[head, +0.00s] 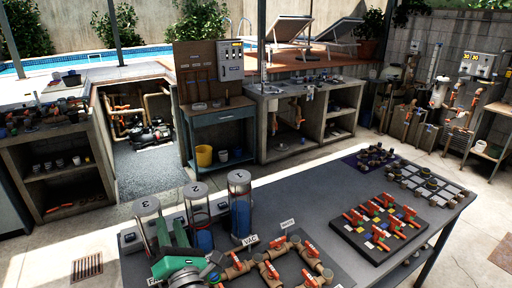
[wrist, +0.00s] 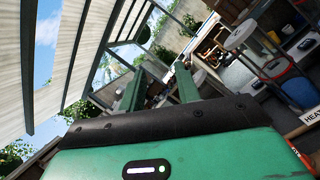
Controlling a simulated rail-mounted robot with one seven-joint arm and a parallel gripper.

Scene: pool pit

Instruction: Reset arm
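My green gripper (head: 171,228) is at the lower left of the head view, in front of the clear cylinders at the near table's left end. In the wrist view, the two fingers of my gripper (wrist: 158,85) stand apart with a gap between them. I see nothing held in the gap. The wrist view is tilted and looks past the fingers toward a roof, sky and the work area. Whether the gripper touches a cylinder cannot be told.
Numbered cylinders (head: 240,205) stand close to my gripper. Brass pipework with red valves (head: 270,268) lies just right of it. A dark board of red-handled valves (head: 380,224) is farther right on the grey table (head: 310,200). Open floor lies beyond the table.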

